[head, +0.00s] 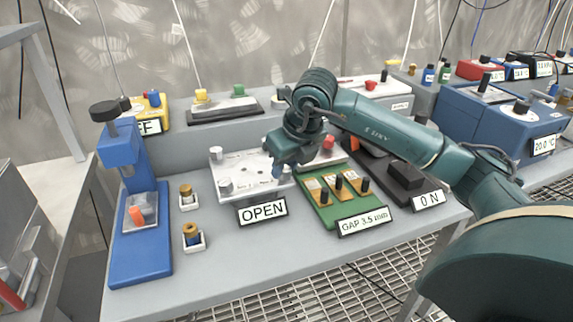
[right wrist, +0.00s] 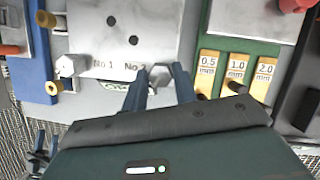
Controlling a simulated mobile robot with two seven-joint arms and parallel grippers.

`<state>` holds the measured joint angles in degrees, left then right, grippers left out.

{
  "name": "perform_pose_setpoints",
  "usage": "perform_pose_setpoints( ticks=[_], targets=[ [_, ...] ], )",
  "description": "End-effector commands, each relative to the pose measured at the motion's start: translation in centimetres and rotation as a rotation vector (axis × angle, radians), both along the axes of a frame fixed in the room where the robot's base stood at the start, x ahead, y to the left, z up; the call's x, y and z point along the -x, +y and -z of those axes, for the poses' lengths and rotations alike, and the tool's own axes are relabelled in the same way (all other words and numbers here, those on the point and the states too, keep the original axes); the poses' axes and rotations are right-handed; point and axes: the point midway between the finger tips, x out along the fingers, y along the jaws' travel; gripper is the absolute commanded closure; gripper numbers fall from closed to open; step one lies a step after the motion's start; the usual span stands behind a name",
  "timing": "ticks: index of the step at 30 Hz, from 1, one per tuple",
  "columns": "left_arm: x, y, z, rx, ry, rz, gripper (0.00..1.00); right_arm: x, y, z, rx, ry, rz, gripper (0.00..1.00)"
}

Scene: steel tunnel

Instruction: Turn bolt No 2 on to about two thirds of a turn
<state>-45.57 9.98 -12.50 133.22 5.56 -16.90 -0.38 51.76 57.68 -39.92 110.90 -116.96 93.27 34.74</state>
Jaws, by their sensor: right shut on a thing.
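A light metal plate (head: 240,165) lies on the bench behind a sign reading OPEN (head: 262,211). In the right wrist view the plate (right wrist: 155,18) carries the labels No 1 and No 2. Bolt No 2 (right wrist: 160,77) is a grey bolt head at the plate's edge. My right gripper (head: 277,174) is over that corner of the plate, and its fingers (right wrist: 162,80) are closed around bolt No 2, one on each side. In the head view the gripper hides this bolt. Bolt No 1 (right wrist: 68,65) stands free to the left.
A green gauge board (head: 322,212) with labelled tabs and dark knobs stands close on the right. A blue press (head: 146,255) and two small brass-topped pieces stand to the left. A dark block (head: 407,173) is further right. The bench front is clear.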

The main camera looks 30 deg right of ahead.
Motion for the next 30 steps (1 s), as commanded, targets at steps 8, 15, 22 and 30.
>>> perform_pose_setpoints(
  ticks=[8,15,22,30],
  targets=[
    [0.03,0.13,0.01,-0.002,-0.010,-0.002,0.50,-0.02,0.22,-0.01,-0.001,0.000,0.247,0.95],
    [-0.06,0.19,-0.38,-0.001,-0.023,-0.003,0.50,-0.04,0.29,0.00,0.000,0.001,0.409,0.95],
    [-0.08,0.23,-0.57,-0.001,-0.029,-0.005,0.50,-0.06,0.30,-0.03,0.000,0.001,0.501,0.95],
    [-0.02,0.27,-0.49,-0.002,-0.028,-0.005,0.50,-0.06,0.33,-0.03,-0.001,0.002,0.538,0.95]
  ],
)
